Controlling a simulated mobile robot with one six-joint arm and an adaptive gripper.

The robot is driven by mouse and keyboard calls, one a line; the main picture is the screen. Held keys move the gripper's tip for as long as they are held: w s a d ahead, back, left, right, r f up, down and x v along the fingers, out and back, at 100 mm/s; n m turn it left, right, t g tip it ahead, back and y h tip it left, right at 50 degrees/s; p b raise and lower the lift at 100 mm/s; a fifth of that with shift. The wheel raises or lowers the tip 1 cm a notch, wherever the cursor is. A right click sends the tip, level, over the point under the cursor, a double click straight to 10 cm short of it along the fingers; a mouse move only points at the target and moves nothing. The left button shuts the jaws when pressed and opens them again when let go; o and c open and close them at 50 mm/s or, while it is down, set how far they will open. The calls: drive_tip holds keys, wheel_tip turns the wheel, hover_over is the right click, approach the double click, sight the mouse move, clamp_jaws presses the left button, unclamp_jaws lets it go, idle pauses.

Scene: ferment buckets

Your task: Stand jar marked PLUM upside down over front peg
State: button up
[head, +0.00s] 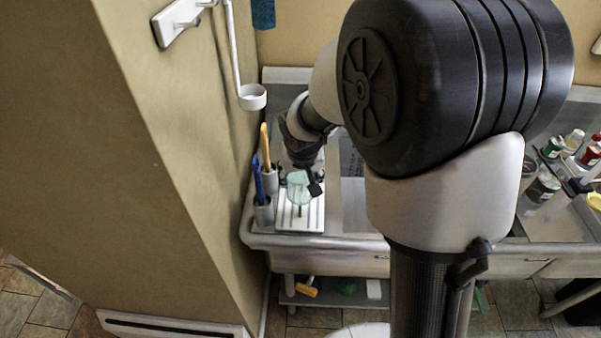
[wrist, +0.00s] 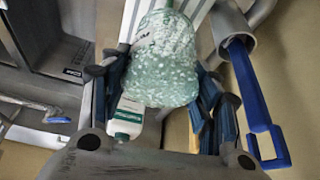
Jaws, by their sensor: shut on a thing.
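A pale green see-through jar (head: 299,189) is between the fingers of my gripper (head: 301,180), over the white ribbed drainer (head: 312,222). In the wrist view the jar (wrist: 165,65) fills the gap between the fingers (wrist: 165,88), which are shut on it. A scrap of dark lettering shows near its upper left, too partial to read. A thin green upright bit shows just below the jar in the head view, perhaps a peg. The jar hides most of what lies beneath it, so I cannot tell whether it touches a peg.
A blue brush (head: 258,180) and a yellow-handled brush (head: 265,146) stand in grey cups left of the drainer. A white bottle with a green cap (wrist: 127,118) shows beyond the jar. A white ring on a pole (head: 252,97) hangs above. Several jars crowd the counter at right.

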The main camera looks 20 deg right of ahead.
drive_tip(key=shift+d+f+b, duration=0.1)
drive_tip(key=shift+f+b, duration=0.2)
drive_tip(key=shift+f, duration=0.3)
wheel_tip(320, 180, down, 8)
drive_tip(key=b, duration=0.6)
drive_tip(key=shift+r+b, duration=0.25)
drive_tip(key=shift+b, duration=0.15)
drive_tip(key=shift+f+b, duration=0.5)
drive_tip(key=shift+b, duration=0.15)
drive_tip(key=o, duration=1.2)
drive_tip(key=shift+o, duration=0.6)
drive_tip(key=o, duration=0.4)
drive_tip(key=shift+s+r, duration=0.1)
drive_tip(key=shift+r, duration=0.1)
drive_tip(key=shift+p+v, duration=0.6)
drive_tip(key=shift+v, duration=0.3)
